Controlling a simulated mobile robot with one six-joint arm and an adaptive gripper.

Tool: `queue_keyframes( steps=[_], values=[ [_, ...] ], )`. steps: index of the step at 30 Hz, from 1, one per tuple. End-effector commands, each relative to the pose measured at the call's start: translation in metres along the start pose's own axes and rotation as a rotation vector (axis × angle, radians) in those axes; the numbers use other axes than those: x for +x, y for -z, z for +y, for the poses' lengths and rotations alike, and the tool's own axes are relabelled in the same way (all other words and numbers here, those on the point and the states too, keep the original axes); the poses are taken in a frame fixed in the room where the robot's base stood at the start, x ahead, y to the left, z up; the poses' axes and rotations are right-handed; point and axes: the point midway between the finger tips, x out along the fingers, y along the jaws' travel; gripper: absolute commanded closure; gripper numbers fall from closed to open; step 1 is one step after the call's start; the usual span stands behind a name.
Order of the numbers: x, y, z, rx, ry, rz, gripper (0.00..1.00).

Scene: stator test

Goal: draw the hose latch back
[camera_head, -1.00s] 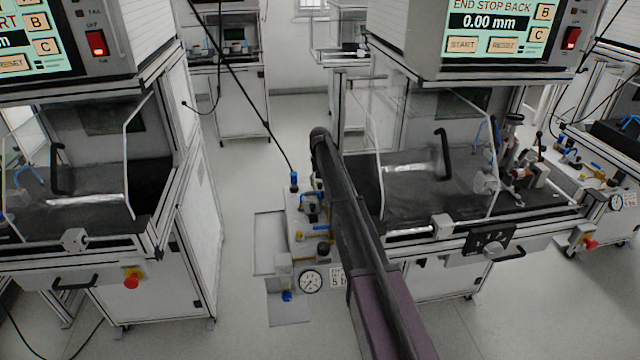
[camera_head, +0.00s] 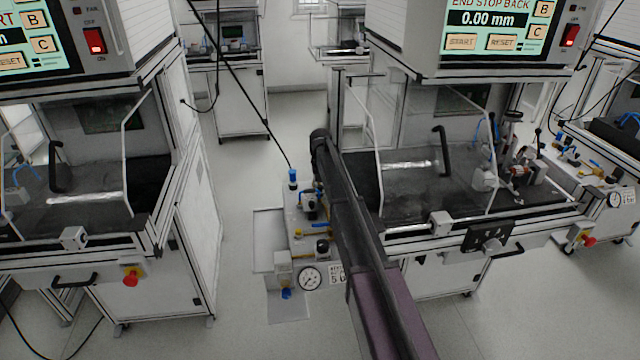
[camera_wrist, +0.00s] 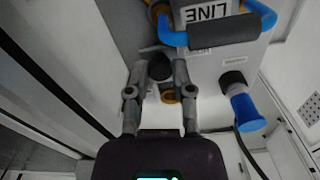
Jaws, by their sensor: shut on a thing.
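In the wrist view my gripper (camera_wrist: 162,68) has its two grey fingers on either side of a dark round knob (camera_wrist: 160,66). The fingers are closed on this knob, in front of a light panel. A brass ring (camera_wrist: 169,96) shows between the fingers. I cannot tell whether the knob is the hose latch. A blue hose fitting (camera_wrist: 246,110) with a black hose sits to the right of the fingers, apart from them. In the head view this blue fitting (camera_head: 293,176) stands at the back of the valve panel (camera_head: 296,222). My arm hides the gripper there.
A blue handle with a dark grip (camera_wrist: 224,32) and a LINE label lies close above the fingers. A pressure gauge (camera_head: 310,279) is at the panel's front. Test benches stand left (camera_head: 150,255) and right (camera_head: 440,275). The floor (camera_head: 235,290) between the left bench and panel is open.

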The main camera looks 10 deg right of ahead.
Motion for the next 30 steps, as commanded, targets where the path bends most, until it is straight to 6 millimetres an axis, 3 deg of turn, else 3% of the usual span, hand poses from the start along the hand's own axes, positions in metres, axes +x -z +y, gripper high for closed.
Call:
queue_keyframes(
  steps=[3,4,6,7,22,30],
  values=[
    [0.000,-0.003,0.001,0.000,-0.002,-0.007,1.00],
    [0.000,-0.003,0.001,0.000,-0.002,-0.007,0.61],
    [0.000,-0.003,0.001,0.000,-0.002,-0.007,0.40],
    [0.000,-0.003,0.000,0.000,-0.002,-0.007,0.35],
    [0.000,0.002,-0.001,-0.001,-0.001,-0.004,0.35],
    [0.000,0.022,-0.004,-0.001,-0.001,-0.004,0.35]
  ],
)
